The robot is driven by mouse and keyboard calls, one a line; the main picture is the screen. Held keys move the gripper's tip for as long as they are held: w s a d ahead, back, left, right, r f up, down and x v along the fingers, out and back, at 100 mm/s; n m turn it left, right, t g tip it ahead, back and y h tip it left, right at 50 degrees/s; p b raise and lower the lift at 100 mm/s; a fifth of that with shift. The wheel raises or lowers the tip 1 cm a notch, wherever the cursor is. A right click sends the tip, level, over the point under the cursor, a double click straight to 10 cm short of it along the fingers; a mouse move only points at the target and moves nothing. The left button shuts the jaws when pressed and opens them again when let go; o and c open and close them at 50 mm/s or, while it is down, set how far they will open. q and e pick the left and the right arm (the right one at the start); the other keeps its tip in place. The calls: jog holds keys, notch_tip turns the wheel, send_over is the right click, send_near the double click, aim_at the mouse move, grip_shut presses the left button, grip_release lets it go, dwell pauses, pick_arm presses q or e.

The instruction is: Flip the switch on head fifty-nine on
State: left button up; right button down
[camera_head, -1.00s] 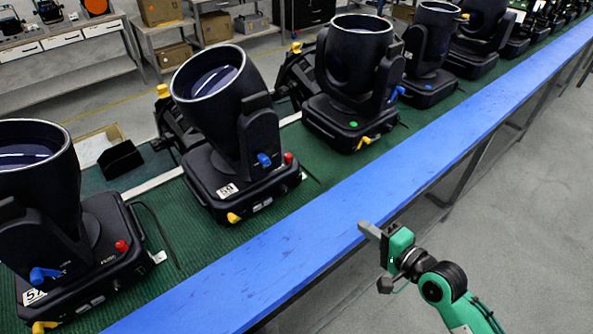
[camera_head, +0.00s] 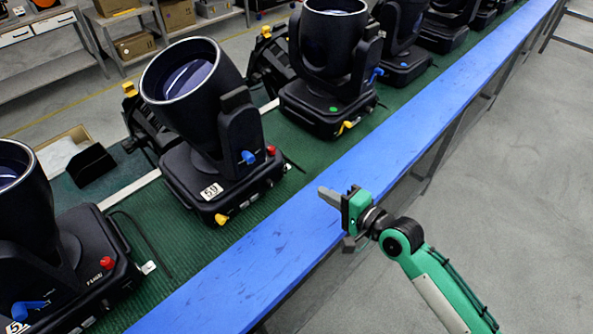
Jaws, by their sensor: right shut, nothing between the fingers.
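Head fifty-nine (camera_head: 190,132) is a black moving-head lamp with a white 59 label (camera_head: 210,191) on its base. Its base carries a red knob (camera_head: 271,150) and a yellow lever (camera_head: 221,219). A blue lever (camera_head: 248,157) is beside the yoke foot. I cannot tell the switch's position. My right gripper (camera_head: 325,193) is shut and empty, over the blue front rail, to the right of and in front of the base, apart from it. Its fingers point left toward the base. My left gripper is not in view.
Another lamp (camera_head: 35,235) stands at the left, and a green-dotted lamp (camera_head: 330,70) stands behind to the right. They share a green mat (camera_head: 240,235). The blue rail (camera_head: 215,295) runs along its front. Open grey floor (camera_head: 510,180) is at right.

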jog(key=p, duration=0.3)
send_near(286, 166)
jog(key=x, duration=0.5)
jog(key=shift+f, duration=0.3)
jog(key=shift+w+a, duration=0.35)
jog(key=shift+w+a+r+p, duration=0.25)
jog(key=shift+a+p, duration=0.05)
jog(key=shift+w+f, duration=0.1)
